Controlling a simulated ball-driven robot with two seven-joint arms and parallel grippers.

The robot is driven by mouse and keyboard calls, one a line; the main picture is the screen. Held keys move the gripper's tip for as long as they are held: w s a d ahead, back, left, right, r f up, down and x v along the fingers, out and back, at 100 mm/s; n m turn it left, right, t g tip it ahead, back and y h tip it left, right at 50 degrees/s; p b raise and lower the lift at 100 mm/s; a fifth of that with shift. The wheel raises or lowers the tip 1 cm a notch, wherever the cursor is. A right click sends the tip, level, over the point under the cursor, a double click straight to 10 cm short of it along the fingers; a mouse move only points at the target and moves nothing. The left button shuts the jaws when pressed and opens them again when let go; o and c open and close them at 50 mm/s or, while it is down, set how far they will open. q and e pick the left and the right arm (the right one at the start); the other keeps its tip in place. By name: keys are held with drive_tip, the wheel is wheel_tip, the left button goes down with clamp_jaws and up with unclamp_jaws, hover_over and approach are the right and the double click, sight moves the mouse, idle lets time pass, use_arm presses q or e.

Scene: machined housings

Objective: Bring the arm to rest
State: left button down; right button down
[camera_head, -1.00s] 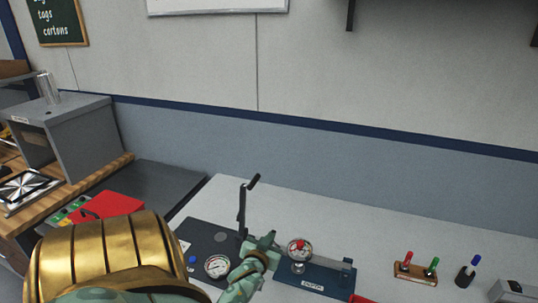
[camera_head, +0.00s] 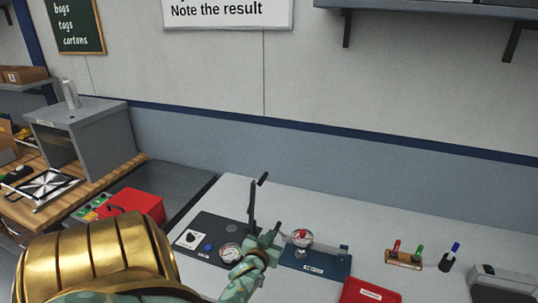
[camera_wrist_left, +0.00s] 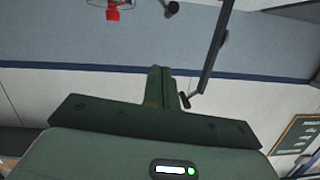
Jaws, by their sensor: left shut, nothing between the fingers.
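My left arm comes in from the lower left of the head view, with a large gold-banded section and a green wrist. My left gripper (camera_head: 273,236) is shut and empty, in front of the bench (camera_head: 345,215) between a dark gauge panel (camera_head: 215,232) and a blue dial stand (camera_head: 318,262). In the left wrist view its two green fingers (camera_wrist_left: 158,84) lie together with nothing between them. My right gripper is in neither view.
A black lever (camera_head: 254,205) stands upright close behind the gripper. A red box (camera_head: 370,292) lies at the front. A wooden marker holder (camera_head: 404,259) and a dark marker cup (camera_head: 446,262) stand at the right. The bench behind them is clear.

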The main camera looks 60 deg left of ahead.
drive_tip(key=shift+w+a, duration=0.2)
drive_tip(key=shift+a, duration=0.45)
